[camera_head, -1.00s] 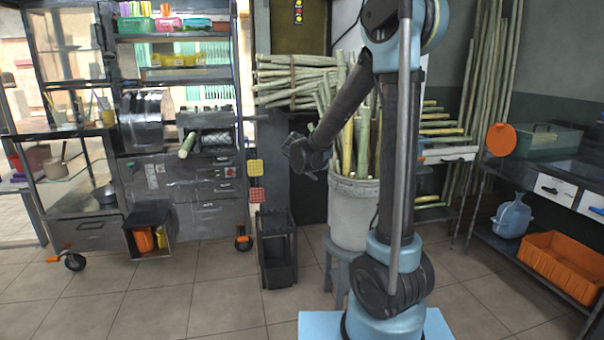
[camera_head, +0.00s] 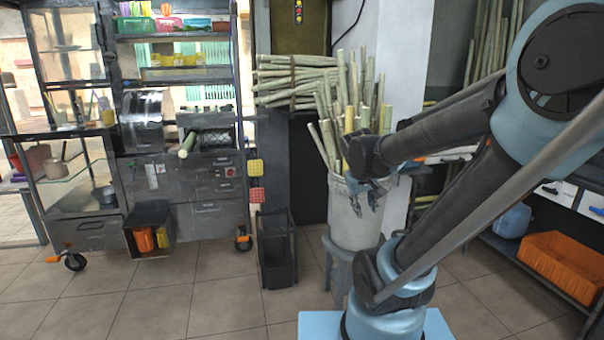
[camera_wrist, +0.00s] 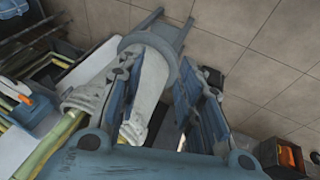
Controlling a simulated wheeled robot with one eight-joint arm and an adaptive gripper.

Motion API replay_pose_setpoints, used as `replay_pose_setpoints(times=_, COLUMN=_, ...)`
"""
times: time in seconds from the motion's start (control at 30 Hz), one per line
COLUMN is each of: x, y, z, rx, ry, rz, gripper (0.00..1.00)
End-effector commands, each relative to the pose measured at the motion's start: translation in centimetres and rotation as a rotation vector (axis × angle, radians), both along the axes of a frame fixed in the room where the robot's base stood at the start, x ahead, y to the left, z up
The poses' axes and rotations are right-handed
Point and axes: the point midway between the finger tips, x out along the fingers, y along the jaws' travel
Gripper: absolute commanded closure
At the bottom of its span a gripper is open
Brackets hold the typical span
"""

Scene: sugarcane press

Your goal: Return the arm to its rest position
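My arm reaches in from the right in the head view, bent, with its blue elbow high at the right. My gripper (camera_head: 365,205) points downward in front of the grey bucket of cane (camera_head: 345,225). In the wrist view my gripper (camera_wrist: 160,70) has its two blue fingers apart, with nothing held between them. The bucket (camera_wrist: 152,80) shows behind and between the fingers. I cannot tell how far the fingers are from the bucket.
The bucket stands on a grey stool (camera_head: 340,262). A black bin (camera_head: 276,262) is on the floor to its left. A cane stalk (camera_head: 187,145) lies at the press on the left cart. An orange crate (camera_head: 563,262) sits low at right. The tiled floor in front is clear.

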Motion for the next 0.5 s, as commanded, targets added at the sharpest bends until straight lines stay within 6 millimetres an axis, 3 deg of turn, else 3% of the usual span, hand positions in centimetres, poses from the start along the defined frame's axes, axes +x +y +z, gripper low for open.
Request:
replay_pose_setpoints(times=0.3, x=-8.5, y=-0.3, z=-3.0, rx=0.151, ry=0.091, rz=-0.11, gripper=0.67)
replay_pose_setpoints(times=0.5, x=-12.5, y=0.4, z=-4.8, rx=0.235, ry=0.134, rz=-0.163, gripper=0.67)
